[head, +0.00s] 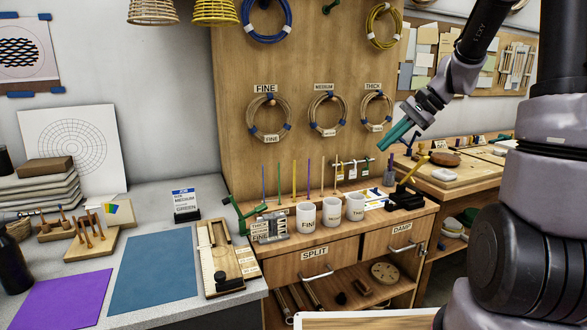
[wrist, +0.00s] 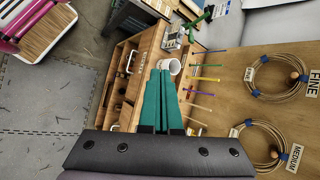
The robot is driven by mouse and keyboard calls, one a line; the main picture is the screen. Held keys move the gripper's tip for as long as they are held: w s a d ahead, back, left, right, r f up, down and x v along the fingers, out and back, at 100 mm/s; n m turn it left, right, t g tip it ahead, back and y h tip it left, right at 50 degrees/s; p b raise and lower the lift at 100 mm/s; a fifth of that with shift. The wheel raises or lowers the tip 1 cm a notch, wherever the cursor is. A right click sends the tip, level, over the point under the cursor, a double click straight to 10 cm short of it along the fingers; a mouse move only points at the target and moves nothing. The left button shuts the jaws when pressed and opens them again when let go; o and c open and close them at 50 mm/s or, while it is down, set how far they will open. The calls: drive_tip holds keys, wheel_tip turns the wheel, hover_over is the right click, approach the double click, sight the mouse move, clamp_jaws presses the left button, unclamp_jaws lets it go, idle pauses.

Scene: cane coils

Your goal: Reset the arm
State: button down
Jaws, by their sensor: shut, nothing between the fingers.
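My gripper (head: 397,134) is at the upper right in the head view, in the air in front of the wooden back panel and above the bench. Its green fingers (wrist: 160,97) are together in the wrist view, with nothing between them. They point down and left in the head view and touch nothing that I can see.
White cups (head: 331,212) stand on the wooden bench below. Cane coils labelled FINE (head: 269,118), MEDIUM (head: 328,113) and THICK (head: 376,111) hang on the panel. Thin coloured rods (head: 294,180) stand upright behind the cups. A grey counter with a blue mat (head: 155,262) is at left.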

drive_tip(key=s+r+n+t+h, duration=0.2)
drive_tip(key=s+r, duration=0.3)
drive_tip(key=s, duration=0.4)
drive_tip(key=s+r+n+t+h, duration=0.3)
drive_tip(key=s+r, duration=0.3)
drive_tip(key=s, duration=0.4)
drive_tip(key=shift+s+d+r+h, duration=0.15)
drive_tip(key=shift+s+h, duration=0.1)
drive_tip(key=shift+h, duration=0.15)
